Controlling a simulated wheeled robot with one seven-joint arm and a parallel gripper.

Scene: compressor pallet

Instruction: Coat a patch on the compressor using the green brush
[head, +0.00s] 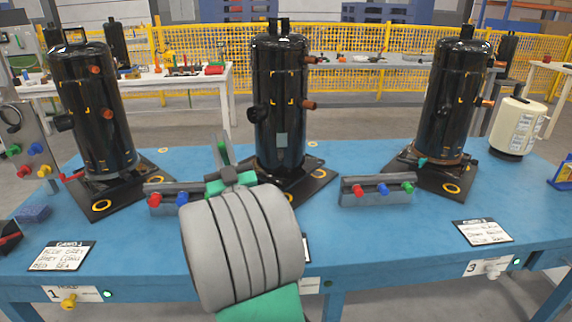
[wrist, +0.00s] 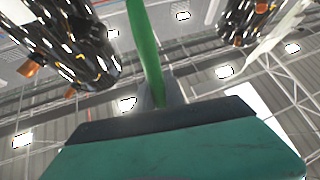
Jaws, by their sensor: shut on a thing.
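Three black compressors stand on the blue table: left (head: 92,110), middle (head: 280,100) and right (head: 445,105). Each has yellow corner marks on its front, and the middle one has a small grey-green patch (head: 281,140) lower down. My gripper (head: 228,176) is shut on the green brush (head: 222,152), which points upward in front of and left of the middle compressor. A gap shows between brush and compressor, but depth is hard to judge. In the wrist view the green handle (wrist: 147,50) rises from my gripper. The bristles are not clear, and my arm hides part of the table.
Grey holders with coloured ends stand on the table, left (head: 160,187) and right (head: 352,192) of centre. Cards (head: 62,256) (head: 482,232) lie near the front edge. A cream canister (head: 517,125) stands at right. A yellow fence (head: 350,45) runs behind.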

